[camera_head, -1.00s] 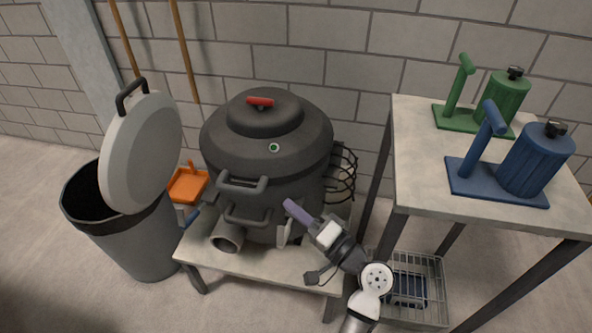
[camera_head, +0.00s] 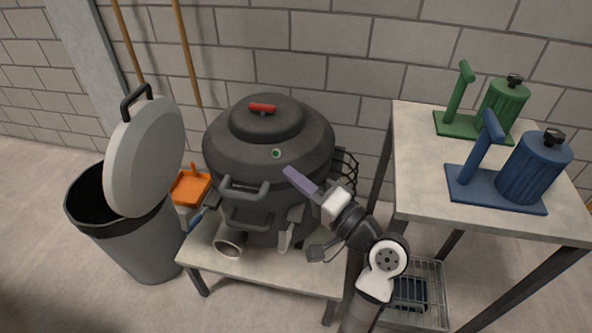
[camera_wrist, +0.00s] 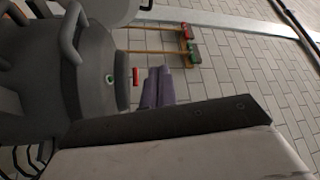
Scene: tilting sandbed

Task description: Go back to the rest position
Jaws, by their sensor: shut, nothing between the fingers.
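My gripper (camera_head: 299,181) has purple fingers, which are shut with nothing between them. In the head view it is in front of the right side of a dark grey kettle-like vessel (camera_head: 232,155), pointing up and to the left. I cannot tell how close the fingers are to its surface. In the wrist view the purple fingers (camera_wrist: 158,87) lie side by side, with the dark vessel (camera_wrist: 105,90) to their left. The vessel has a red lid handle (camera_head: 262,107), a round green-ringed gauge (camera_head: 276,154) and grey front handles.
The vessel stands on a low table (camera_head: 262,272). An open bin (camera_head: 125,235) with its lid raised is at the left. An orange dustpan-like item (camera_head: 190,187) sits between. A taller table (camera_head: 420,165) at the right holds green (camera_head: 500,105) and blue (camera_head: 533,170) devices; a wire basket (camera_head: 432,290) is below.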

